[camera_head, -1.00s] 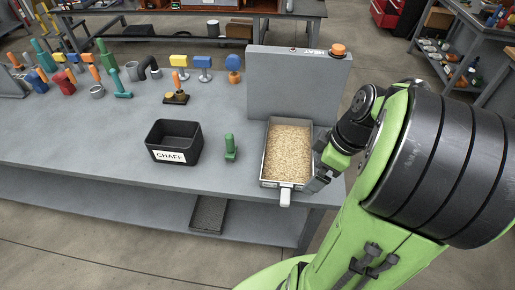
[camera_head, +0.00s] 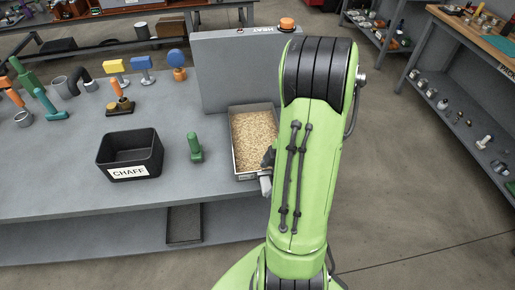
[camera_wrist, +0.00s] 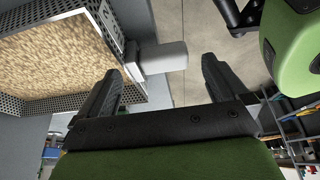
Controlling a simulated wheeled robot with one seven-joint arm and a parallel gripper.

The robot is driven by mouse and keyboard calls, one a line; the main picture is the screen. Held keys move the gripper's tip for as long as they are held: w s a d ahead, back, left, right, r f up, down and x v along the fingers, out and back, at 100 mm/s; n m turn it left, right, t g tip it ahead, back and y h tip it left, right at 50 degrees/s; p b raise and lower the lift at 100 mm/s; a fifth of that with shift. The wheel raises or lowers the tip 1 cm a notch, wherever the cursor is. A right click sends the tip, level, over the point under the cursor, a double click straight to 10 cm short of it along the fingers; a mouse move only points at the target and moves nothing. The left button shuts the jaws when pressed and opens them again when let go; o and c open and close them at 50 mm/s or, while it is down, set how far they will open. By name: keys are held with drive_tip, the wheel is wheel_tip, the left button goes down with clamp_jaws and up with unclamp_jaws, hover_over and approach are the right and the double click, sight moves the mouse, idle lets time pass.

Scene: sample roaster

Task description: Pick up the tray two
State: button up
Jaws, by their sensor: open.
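A metal tray (camera_head: 236,160) full of tan grain-like material sits at the front edge of the grey bench, in front of the heat box. Its pale handle (camera_head: 265,186) sticks out over the bench's front edge. In the wrist view the tray's perforated wall (camera_wrist: 72,102) is at the upper left and its handle (camera_wrist: 163,58) points right. My gripper (camera_wrist: 163,88) is open, with the handle just beyond its fingertips and apart from the far finger.
The grey heat box (camera_head: 228,75) with an orange knob stands behind the tray. A black CHAFF bin (camera_head: 130,155) and a green upright tool (camera_head: 196,148) are to its left. Several tools stand farther left. Open floor (camera_head: 420,190) lies on the right.

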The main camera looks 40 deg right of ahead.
sight(265, 180)
drive_tip(key=x, duration=0.3)
drive_tip(key=shift+w+f+b, duration=0.1)
drive_tip(key=shift+f+b, duration=0.05)
drive_tip(key=shift+b, duration=0.15)
drive_tip(key=shift+c, duration=0.3)
drive_tip(key=c, duration=1.2)
drive_tip(key=shift+w, duration=0.1)
